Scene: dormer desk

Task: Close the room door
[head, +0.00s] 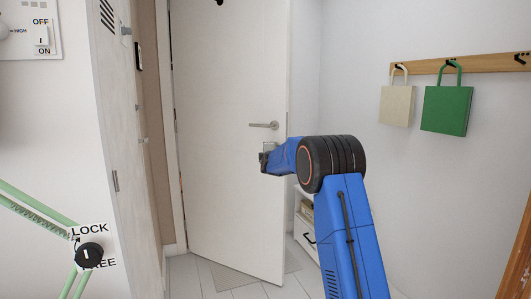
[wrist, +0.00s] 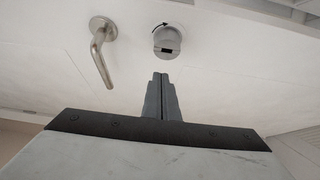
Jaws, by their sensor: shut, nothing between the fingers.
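The white room door (head: 225,110) stands at an angle, with its hinge side at the left by the frame and its free edge at the right, away from any jamb I can see. Its lever handle (head: 264,125) is near the free edge; the handle also shows in the wrist view (wrist: 101,50). A round lock (wrist: 167,40) sits right of the handle there. My gripper (head: 263,161) is shut and empty, below the handle and close to the door face. In the wrist view its fingers (wrist: 161,82) point at the door just below the lock. I cannot tell whether they touch it.
A low white shelf unit (head: 304,232) stands right of the door's free edge. A beige bag (head: 397,106) and a green bag (head: 447,110) hang from a wooden rail (head: 470,65). A tall pale cabinet (head: 120,150) is at left. Floor under the door is mostly clear, with a mat (head: 232,277).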

